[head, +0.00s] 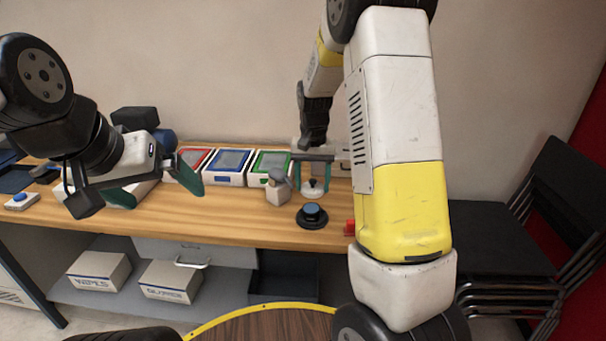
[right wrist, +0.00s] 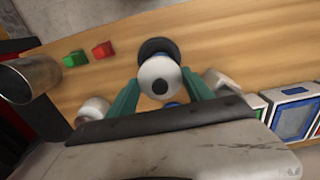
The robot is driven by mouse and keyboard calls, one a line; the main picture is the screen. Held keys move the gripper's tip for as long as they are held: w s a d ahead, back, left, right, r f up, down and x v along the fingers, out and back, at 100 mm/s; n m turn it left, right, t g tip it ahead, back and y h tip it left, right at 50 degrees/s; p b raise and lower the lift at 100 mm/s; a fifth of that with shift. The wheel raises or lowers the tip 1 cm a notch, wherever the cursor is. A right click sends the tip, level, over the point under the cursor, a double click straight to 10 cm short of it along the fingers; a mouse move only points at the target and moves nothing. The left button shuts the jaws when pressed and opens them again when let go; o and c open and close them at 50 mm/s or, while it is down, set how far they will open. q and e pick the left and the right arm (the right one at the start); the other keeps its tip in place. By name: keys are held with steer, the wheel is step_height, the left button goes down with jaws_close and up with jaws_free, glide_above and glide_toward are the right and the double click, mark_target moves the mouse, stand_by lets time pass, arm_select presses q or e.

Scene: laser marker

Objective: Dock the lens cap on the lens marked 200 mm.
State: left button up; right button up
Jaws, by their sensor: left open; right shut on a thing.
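My right gripper (head: 313,178) is shut on a white round piece with a black knob (head: 313,189), low over the bench. In the right wrist view the white piece (right wrist: 159,80) sits between the teal fingers of the right gripper (right wrist: 160,90). I cannot tell for certain that it is the lens cap. A dark round base with a blue top (head: 312,214) stands just in front of it; a dark disc (right wrist: 158,47) shows partly behind the white piece. No 200 mm marking is readable. My left gripper (head: 135,196) is open and empty at the left.
Red-, blue- (head: 228,167) and green-framed units (head: 270,165) stand along the back of the wooden bench (head: 240,218). A grey-white piece (head: 278,188) stands left of the held piece. A metal cylinder (right wrist: 28,78), a red block (right wrist: 102,50) and a green block (right wrist: 75,58) stand nearby.

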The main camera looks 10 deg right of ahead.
mark_target(312, 208)
steer(key=shift+f, duration=2.9)
steer(key=shift+f, duration=0.55)
steer(key=o, duration=1)
steer(key=shift+o, duration=0.2)
steer(key=shift+r, duration=5.55)
